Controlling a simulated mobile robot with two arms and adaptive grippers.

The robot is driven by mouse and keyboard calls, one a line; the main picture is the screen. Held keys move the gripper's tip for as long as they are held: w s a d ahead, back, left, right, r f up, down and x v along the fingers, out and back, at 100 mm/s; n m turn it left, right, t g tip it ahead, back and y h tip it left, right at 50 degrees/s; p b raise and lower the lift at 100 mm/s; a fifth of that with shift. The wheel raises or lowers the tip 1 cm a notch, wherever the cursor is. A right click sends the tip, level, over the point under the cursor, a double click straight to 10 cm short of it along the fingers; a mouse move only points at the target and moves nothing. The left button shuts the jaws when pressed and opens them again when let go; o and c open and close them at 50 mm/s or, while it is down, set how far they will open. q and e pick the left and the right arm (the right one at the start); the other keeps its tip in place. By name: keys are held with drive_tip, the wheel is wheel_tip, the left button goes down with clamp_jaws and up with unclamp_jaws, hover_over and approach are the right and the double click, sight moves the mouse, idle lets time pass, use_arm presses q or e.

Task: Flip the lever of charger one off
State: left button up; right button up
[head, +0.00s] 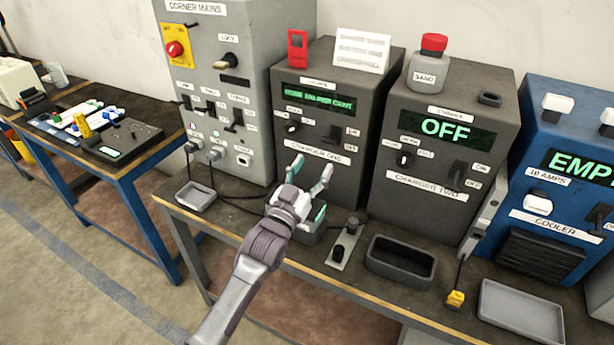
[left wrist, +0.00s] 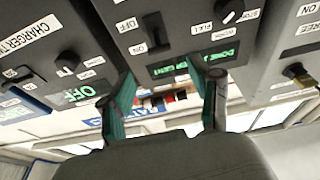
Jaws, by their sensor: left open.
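Charger one (head: 322,95) is a dark box in the middle of the head view, with green text on its display (head: 318,98). Its lever (head: 335,134) is on the right of the front, beside small ON and OFF labels. The lever also shows in the left wrist view (left wrist: 154,32), where the picture is upside down; its exact tilt is hard to tell. My left gripper (head: 312,166) is open and empty, in front of and below the lever, apart from it. Its fingers show in the left wrist view (left wrist: 162,78). My right gripper is not in view.
Charger two (head: 440,150), reading OFF, stands to the right, then a blue cooler (head: 560,170). A grey mains cabinet (head: 215,90) stands left. A small metal stand (head: 345,245), a dark tray (head: 400,262) and a grey tray (head: 522,311) lie along the bench front.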

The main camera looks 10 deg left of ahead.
use_arm(q)
drive_tip(key=shift+v, duration=1.35)
